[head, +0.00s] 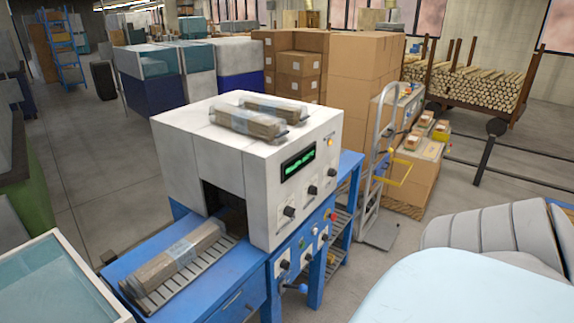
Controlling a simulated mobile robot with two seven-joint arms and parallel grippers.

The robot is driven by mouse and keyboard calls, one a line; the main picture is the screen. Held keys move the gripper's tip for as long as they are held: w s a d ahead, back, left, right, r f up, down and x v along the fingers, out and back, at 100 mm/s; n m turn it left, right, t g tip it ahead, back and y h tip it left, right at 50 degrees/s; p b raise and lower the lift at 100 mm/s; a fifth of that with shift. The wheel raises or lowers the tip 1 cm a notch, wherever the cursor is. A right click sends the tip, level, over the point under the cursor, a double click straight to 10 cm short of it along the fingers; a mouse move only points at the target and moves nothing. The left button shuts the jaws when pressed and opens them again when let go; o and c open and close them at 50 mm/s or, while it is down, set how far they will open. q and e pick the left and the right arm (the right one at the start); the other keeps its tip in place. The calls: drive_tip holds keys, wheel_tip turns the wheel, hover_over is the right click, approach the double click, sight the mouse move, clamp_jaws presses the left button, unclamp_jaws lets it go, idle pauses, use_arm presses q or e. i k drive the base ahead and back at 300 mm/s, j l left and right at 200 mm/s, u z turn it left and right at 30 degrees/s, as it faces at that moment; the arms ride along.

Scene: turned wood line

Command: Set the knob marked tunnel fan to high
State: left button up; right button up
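The white tunnel machine (222,162) stands in the middle of the head view on a blue frame. Its front panel has a green-lit display (298,164) and a slanting row of dark knobs: a lower-left knob (289,211), a middle knob (312,190) and an upper-right knob (332,172). More dark controls, including a knob (283,264), sit on the blue frame below. The labels are too small to read, so I cannot tell which knob is the tunnel fan or its setting. Neither of my grippers is in view.
A wrapped bundle (175,263) lies on the infeed rollers at the dark tunnel mouth. Wrapped bundles (247,121) lie on the machine's top. A hand truck (381,160) and stacked cartons (362,75) stand behind. Pale rounded forms fill the lower right. Open floor shows at left.

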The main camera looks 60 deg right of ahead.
sight(313, 189)
drive_tip(key=z, duration=1.7)
